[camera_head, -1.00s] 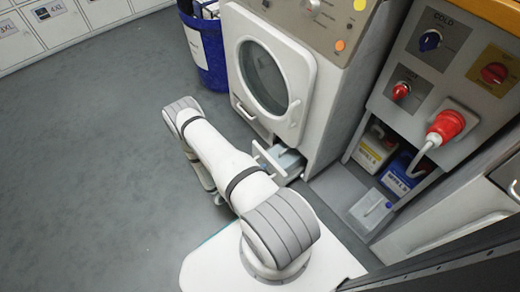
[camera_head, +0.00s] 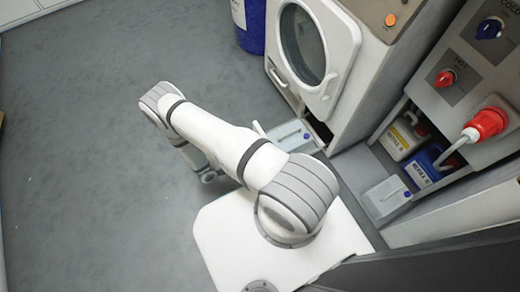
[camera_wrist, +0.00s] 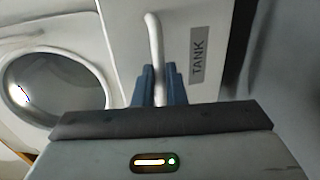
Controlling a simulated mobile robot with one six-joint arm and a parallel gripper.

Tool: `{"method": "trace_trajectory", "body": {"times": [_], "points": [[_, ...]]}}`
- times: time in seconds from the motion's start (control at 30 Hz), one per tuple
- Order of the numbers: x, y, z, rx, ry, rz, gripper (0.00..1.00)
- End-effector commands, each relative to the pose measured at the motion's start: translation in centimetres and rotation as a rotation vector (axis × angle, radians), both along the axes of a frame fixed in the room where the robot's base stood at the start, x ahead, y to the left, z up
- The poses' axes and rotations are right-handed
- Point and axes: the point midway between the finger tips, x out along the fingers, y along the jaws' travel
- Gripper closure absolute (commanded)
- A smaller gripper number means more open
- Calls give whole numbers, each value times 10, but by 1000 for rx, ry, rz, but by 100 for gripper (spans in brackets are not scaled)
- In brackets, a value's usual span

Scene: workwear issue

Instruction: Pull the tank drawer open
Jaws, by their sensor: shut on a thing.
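The tank drawer (camera_wrist: 180,20) has a white front with a grey label reading TANK and a pale bar handle (camera_wrist: 155,45). In the wrist view my gripper (camera_wrist: 157,82) is shut on the handle, with one blue-grey finger on each side of it. My arm hides the drawer's front, the handle and my gripper there.
The round machine door (camera_head: 303,45) is above the drawer. A blue bin (camera_head: 250,25) stands to its left. Two jugs, one yellow-labelled (camera_head: 402,138) and one blue (camera_head: 428,165), sit in a bay at right near a pale container (camera_head: 388,198). The floor at left is clear.

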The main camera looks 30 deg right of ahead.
Motion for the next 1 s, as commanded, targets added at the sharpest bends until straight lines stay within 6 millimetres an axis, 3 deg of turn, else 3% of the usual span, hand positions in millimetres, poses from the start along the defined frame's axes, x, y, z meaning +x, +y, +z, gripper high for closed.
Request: {"method": "trace_trajectory", "body": {"times": [0.2,0.23,0.47,0.77,1.0], "points": [[3,3,0,4,-4,5,100],[3,3,0,5,-5,6,87],[3,2,0,5,-4,4,68],[3,5,1,5,-4,4,68],[4,40,10,5,-6,8,68]]}}
